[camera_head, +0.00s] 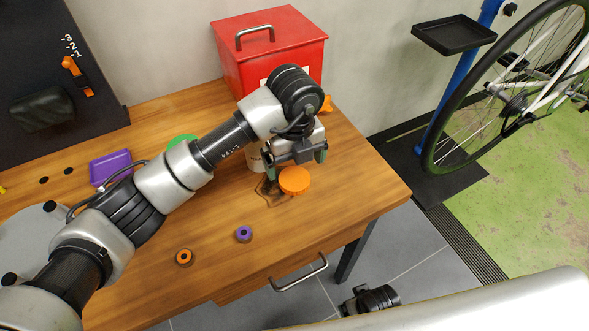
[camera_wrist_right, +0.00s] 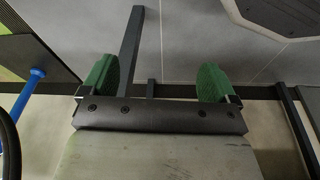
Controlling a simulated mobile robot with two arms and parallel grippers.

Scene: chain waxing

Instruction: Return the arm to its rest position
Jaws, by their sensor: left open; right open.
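My left arm reaches in from the left across the wooden workbench (camera_head: 215,240). My left gripper (camera_head: 297,163) is open, with its fingers apart, over the back right part of the bench. An orange round lid-like thing (camera_head: 294,180) shows just below the fingers; I cannot tell whether they touch it. My right gripper (camera_wrist_right: 157,82) is open and empty in the right wrist view, its two green fingers wide apart with grey floor beyond. In the head view, part of my right arm shows low, off the bench's front edge.
A red box (camera_head: 268,55) stands at the back of the bench. A purple box (camera_head: 110,166), a purple ring (camera_head: 244,234) and an orange-black ring (camera_head: 184,257) lie on it. A bicycle wheel (camera_head: 432,130), a black tray (camera_head: 454,35) and a blue stand (camera_head: 440,110) are at the right.

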